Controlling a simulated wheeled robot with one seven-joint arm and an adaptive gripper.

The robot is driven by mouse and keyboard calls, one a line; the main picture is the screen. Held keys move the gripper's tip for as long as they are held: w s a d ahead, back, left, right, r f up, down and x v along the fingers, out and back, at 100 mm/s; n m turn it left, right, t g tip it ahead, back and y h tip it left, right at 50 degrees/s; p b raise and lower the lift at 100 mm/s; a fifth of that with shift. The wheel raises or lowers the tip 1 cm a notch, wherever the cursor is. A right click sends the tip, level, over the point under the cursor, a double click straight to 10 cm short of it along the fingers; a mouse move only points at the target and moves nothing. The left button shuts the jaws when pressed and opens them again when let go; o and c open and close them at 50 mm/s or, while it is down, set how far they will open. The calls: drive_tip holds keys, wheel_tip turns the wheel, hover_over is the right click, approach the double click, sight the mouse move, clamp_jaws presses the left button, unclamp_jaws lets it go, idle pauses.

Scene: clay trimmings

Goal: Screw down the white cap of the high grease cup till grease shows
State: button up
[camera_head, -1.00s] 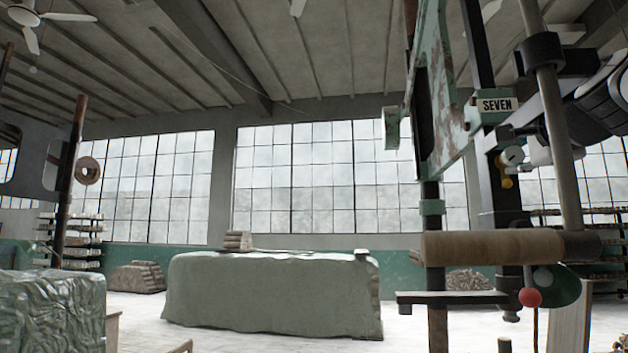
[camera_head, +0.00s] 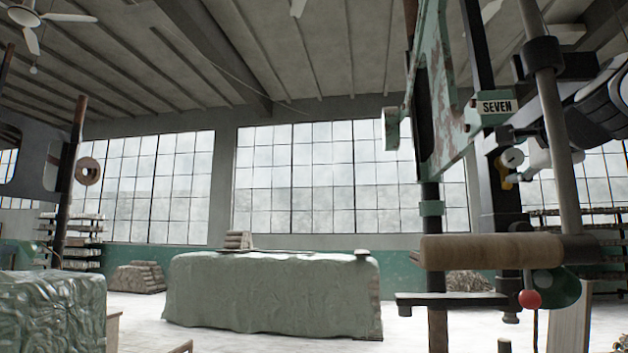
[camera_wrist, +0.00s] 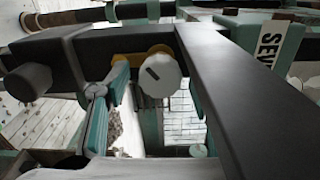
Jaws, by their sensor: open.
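The white cap (camera_wrist: 160,74) of the high grease cup faces the wrist camera, with a dark slot mark on its round end. A brass-yellow part (camera_wrist: 128,60) shows behind it. In the head view the cap (camera_head: 513,157) is small, on the dark post just below the SEVEN plate. My gripper (camera_wrist: 157,82) is open, with one teal-sided finger to the left of the cap and one to the right. A gap shows on the left side; I cannot tell whether either finger touches. In the head view my gripper is small and partly hidden by the machine's rod.
A dark beam (camera_wrist: 245,90) runs close on the right in the wrist view, beside the SEVEN plate (camera_wrist: 272,45). A dark bar with a round end (camera_wrist: 28,82) lies at left. In the head view a wooden roller handle (camera_head: 490,250) and upright rod (camera_head: 560,150) stand in front.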

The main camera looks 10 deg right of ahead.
drive_tip(key=shift+s, duration=0.1)
drive_tip(key=v, duration=1.1)
drive_tip(key=shift+s, duration=0.35)
drive_tip(key=shift+a, duration=0.15)
